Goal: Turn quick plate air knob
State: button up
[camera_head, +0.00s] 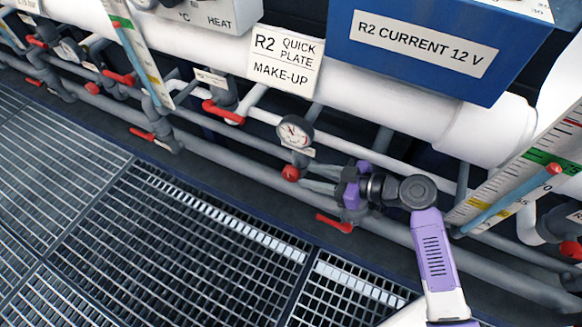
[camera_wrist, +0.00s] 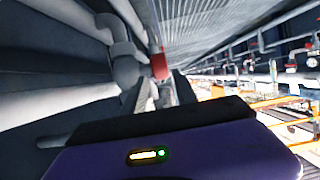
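A round red knob (camera_head: 290,173) sits on grey piping just below a white dial gauge (camera_head: 295,132), under the sign "R2 QUICK PLATE MAKE-UP" (camera_head: 285,58). A red lever handle (camera_head: 335,223) sticks out lower, beneath my gripper. In the wrist view a red part (camera_wrist: 159,66) shows beyond the gripper's dark edge, beside grey pipework.
A blue box labelled "R2 CURRENT 12 V" (camera_head: 415,50) is above my arm. A thick white pipe (camera_head: 390,95) runs above the valves. A scale with a blue tube (camera_head: 515,195) stands at right. Open floor grating (camera_head: 180,240) lies at front left.

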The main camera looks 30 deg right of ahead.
aim_at(298, 174)
jog(key=b+x, duration=0.1)
jog(key=x, duration=0.6)
jog(key=shift+b, duration=0.3)
grip_shut()
